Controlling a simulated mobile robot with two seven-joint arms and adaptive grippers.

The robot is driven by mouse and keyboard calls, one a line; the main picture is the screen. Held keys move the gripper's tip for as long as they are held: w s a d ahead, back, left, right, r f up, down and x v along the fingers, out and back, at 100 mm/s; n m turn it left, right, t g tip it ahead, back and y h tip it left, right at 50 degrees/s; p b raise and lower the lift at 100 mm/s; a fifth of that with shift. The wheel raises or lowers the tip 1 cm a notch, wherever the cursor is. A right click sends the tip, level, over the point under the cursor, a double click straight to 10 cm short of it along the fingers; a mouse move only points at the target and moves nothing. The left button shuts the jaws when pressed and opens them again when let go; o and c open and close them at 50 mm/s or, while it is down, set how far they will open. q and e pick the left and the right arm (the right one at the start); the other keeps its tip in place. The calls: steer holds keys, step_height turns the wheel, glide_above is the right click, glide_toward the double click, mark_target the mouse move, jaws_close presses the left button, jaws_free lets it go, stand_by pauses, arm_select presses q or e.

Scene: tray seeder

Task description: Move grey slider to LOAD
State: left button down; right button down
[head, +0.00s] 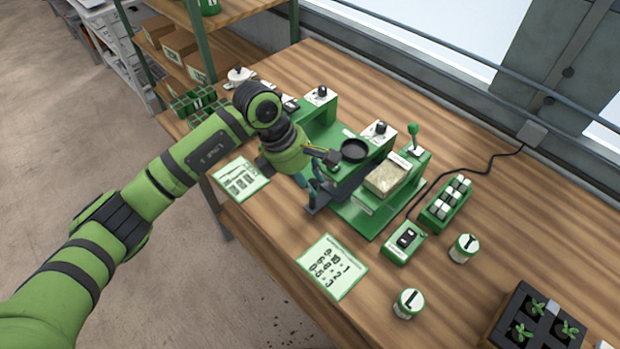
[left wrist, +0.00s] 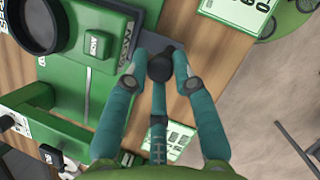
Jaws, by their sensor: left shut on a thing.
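The green tray seeder (head: 362,223) stands on the wooden bench, with a round black dish (head: 355,150) on top. My left gripper (head: 317,193) is at the seeder's near left side. In the left wrist view, the teal fingers of my left gripper (left wrist: 161,72) are closed around a dark round knob (left wrist: 160,66). The knob is on the grey slider (left wrist: 188,82), a flat grey piece beside the green body. My fingers hide part of the slider. My right gripper is not in view.
A printed number card (head: 332,267) and another sheet (head: 240,178) lie near the bench's front edge. A green switch box (head: 404,243), a rack of white-capped vials (head: 446,202) and two jars stand to the right. A seedling tray (head: 535,318) is at the lower right.

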arm_select(q)
steer(key=w+a+b, duration=0.6)
steer(key=w+a, duration=0.1)
steer(key=shift+d+r, duration=0.1)
steer(key=c, duration=1.1)
jaws_free()
steer(key=shift+o, duration=0.2)
steer(key=v, duration=1.2)
